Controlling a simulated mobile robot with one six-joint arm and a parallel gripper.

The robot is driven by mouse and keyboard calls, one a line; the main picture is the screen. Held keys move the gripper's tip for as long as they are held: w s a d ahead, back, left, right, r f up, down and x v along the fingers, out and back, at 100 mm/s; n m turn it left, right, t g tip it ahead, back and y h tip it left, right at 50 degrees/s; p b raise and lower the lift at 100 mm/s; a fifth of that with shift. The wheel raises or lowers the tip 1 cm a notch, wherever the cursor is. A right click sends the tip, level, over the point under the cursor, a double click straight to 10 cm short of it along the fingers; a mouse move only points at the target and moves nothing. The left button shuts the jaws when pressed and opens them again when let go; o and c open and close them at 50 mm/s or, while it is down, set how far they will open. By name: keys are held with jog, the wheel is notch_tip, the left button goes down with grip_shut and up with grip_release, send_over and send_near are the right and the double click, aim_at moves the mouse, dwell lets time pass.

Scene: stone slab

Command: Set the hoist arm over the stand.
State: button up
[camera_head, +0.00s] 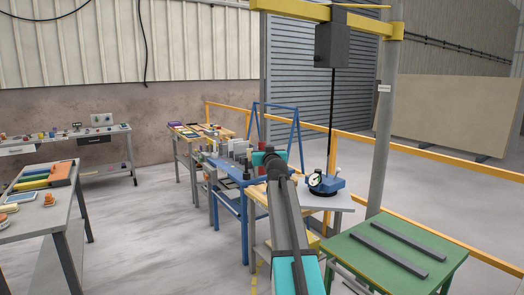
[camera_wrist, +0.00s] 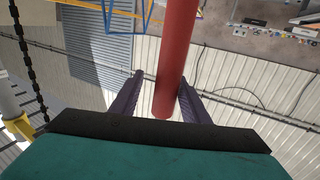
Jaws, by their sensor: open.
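The hoist arm is a yellow beam (camera_head: 290,9) across the top of the head view, joined to a grey post (camera_head: 388,110). A dark hoist box (camera_head: 332,44) hangs from it, and its chain (camera_head: 332,110) runs down to a blue lifting device (camera_head: 326,186) with a round gauge, at a grey table. The likely stand is a green table (camera_head: 350,250) with two dark bars, right of the lifter. In the wrist view my open gripper (camera_wrist: 161,80) has a red cylinder (camera_wrist: 174,45) between its fingers; contact is unclear. In the head view my arm hides the fingers.
A blue bench (camera_head: 229,172) with grey parts stands left of my arm, near a blue A-frame (camera_head: 279,108). Yellow rails (camera_head: 355,139) run behind. More tables with items stand at left, including a grey one (camera_head: 45,213). The floor between them is clear.

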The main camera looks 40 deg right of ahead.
jog(key=b+v, duration=0.1)
jog(key=v, duration=0.7)
jog(key=shift+b, duration=0.3)
jog(key=shift+w, duration=0.1)
jog(key=shift+c, duration=0.4)
